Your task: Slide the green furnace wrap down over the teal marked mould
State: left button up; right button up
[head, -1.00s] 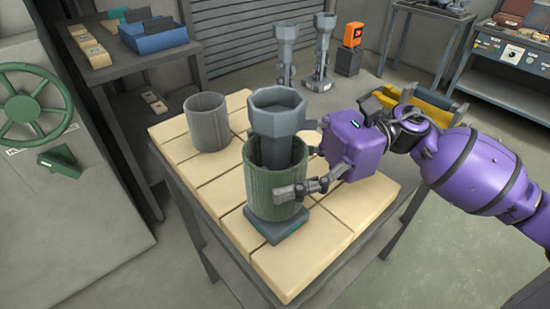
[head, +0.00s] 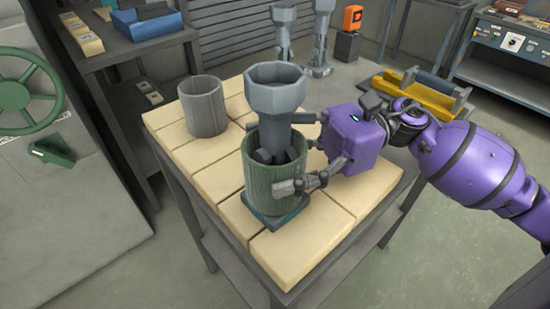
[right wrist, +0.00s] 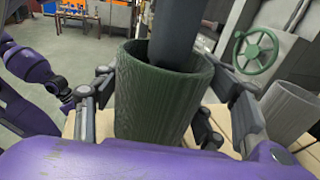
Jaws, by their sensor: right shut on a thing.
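The teal marked mould (head: 276,88) is a grey upright casting with a wide cup on top. It stands on a teal square base (head: 267,222) on the pale-topped table. The green furnace wrap (head: 272,190), a ribbed open cylinder, is around the mould's lower part, its bottom edge close to the base. Whether it touches the base is unclear. My right gripper (head: 308,165) is shut on the wrap from the right side. In the right wrist view the wrap (right wrist: 155,100) sits between the fingers, with the mould's stem (right wrist: 175,35) rising through it.
An empty grey cylinder (head: 204,107) stands on the table (head: 190,160), behind and left of the mould. A shelf with a blue bin (head: 145,25) is at back left. The table's front right is clear.

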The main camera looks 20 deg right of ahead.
jog(key=shift+d, duration=0.1)
jog(key=o, duration=1.2)
jog(key=shift+o, duration=0.2)
jog(key=d, duration=1.2)
jog(key=shift+w, duration=0.2)
jog(key=shift+f, duration=0.1)
